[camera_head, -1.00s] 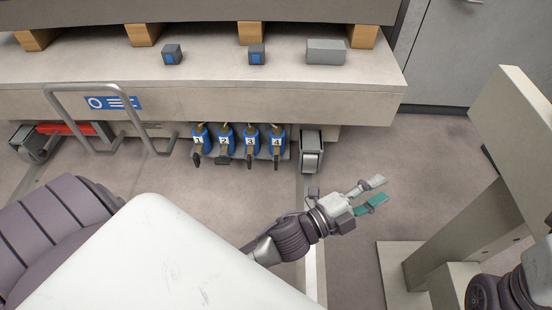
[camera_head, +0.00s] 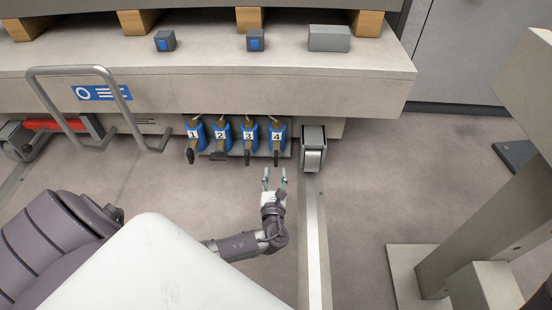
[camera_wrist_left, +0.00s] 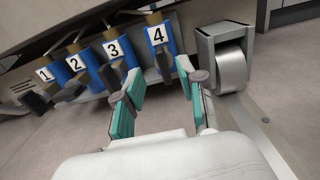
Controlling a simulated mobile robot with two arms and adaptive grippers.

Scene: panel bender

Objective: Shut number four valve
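Several blue valves numbered 1 to 4 stand in a row under the machine's front edge. The number four valve (camera_head: 277,136) is the rightmost, with a dark handle (camera_head: 276,158) pointing down toward me. In the left wrist view the number four valve (camera_wrist_left: 157,36) is ahead, between the fingertip directions. My left gripper (camera_head: 275,178) is open and empty, just in front of valve four and apart from it. Its teal finger pads also show in the left wrist view (camera_wrist_left: 160,88). Valve two's handle (camera_head: 217,156) sits crosswise, unlike the others. My right gripper is not in view.
A metal roller wheel in a bracket (camera_head: 313,150) stands close to the right of valve four, above a floor rail (camera_head: 314,240). A bent tube handle (camera_head: 100,105) is at left. A beige post (camera_head: 480,220) stands at right. The floor between is clear.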

